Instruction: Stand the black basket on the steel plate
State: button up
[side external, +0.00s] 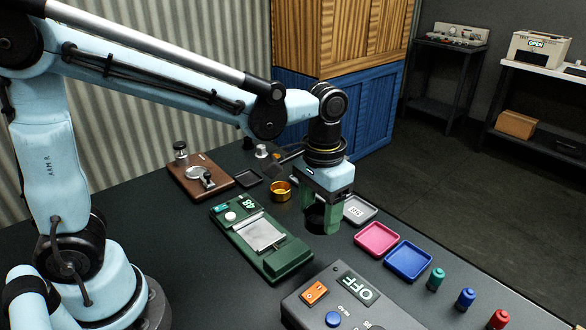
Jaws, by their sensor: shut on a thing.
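The steel plate (259,233) is a bare, flat metal square on a green device (285,262) in the middle of the table. My gripper (326,221) points down, to the right of the plate and apart from it. It is shut on a dark thing that looks like the black basket (315,214). The green fingers hide most of it, so its shape and tilt are hard to tell. I cannot tell exactly how high it is above the table.
A brass cup (281,191) stands behind the green device. A wooden board (187,187) with metal parts lies at the back left. A grey tray (368,215), pink tray (377,239) and blue tray (408,262) line the right edge. A control box (350,303) showing OFF is in front.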

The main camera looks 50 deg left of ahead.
jog(key=s+a+f+n, duration=0.1)
jog(key=a, duration=0.3)
jog(key=s+a+f+n, duration=0.1)
jog(key=s+a+n, duration=0.1)
jog(key=a, duration=0.2)
jog(key=s+a+f+n, duration=0.1)
jog(key=s+a, duration=0.1)
jog(key=a, duration=0.2)
jog(key=shift+a+n, duration=0.2)
jog(key=shift+n, duration=0.1)
jog(key=shift+a+f, duration=0.15)
jog(key=shift+f, duration=2.05)
jog(key=shift+f, duration=0.5)
jog(key=o, duration=1.3)
jog(key=shift+o, duration=0.2)
notch_tip(320, 180, up, 7)
dwell(0.3)
